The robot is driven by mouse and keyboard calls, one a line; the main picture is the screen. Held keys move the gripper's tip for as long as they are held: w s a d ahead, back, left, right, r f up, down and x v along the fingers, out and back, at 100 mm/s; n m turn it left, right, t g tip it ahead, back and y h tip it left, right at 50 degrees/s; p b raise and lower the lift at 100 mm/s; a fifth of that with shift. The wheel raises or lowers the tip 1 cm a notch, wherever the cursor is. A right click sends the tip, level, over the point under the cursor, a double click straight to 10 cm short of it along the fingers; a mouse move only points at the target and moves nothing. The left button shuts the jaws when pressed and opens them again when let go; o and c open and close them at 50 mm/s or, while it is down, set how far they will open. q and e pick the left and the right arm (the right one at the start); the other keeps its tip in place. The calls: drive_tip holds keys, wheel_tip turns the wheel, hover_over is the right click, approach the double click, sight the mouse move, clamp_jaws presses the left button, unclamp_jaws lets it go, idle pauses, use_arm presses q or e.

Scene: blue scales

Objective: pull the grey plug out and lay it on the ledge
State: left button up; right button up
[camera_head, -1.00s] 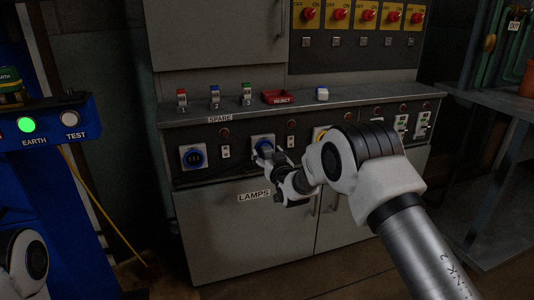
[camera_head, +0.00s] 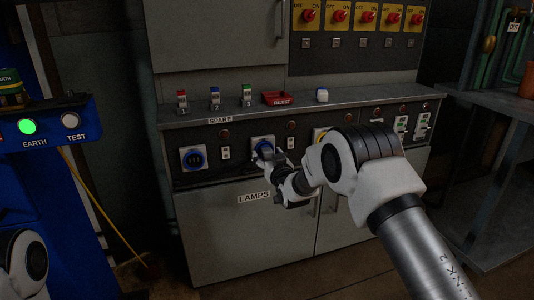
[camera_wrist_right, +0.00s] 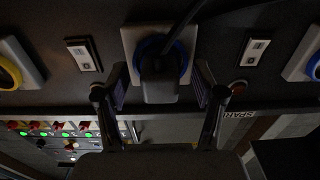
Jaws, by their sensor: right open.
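The grey plug (camera_wrist_right: 160,82) sits in a blue round socket (camera_wrist_right: 181,47) on a white plate, with a dark cable running from it, in the right wrist view. My right gripper (camera_wrist_right: 160,88) is open, with one finger on each side of the plug and a gap showing on both sides. In the head view the right gripper (camera_head: 270,158) is at the blue socket (camera_head: 263,143) above the LAMPS label and mostly hides the plug. The ledge (camera_head: 350,95) is the grey cabinet top above the sockets. My left gripper is out of view; only part of that arm shows.
The ledge right of that block is clear. Another blue socket (camera_head: 193,158) is to the left, and a yellow one (camera_head: 319,135) to the right.

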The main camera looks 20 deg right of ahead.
sight(269, 157)
drive_tip(key=shift+c, duration=0.4)
clamp_jaws()
drive_tip(key=shift+s+p, duration=0.65)
drive_tip(key=shift+s, duration=0.75)
drive_tip(key=shift+s+d+p, duration=0.15)
drive_tip(key=shift+s+p, duration=0.35)
drive_tip(key=shift+s, duration=1.15)
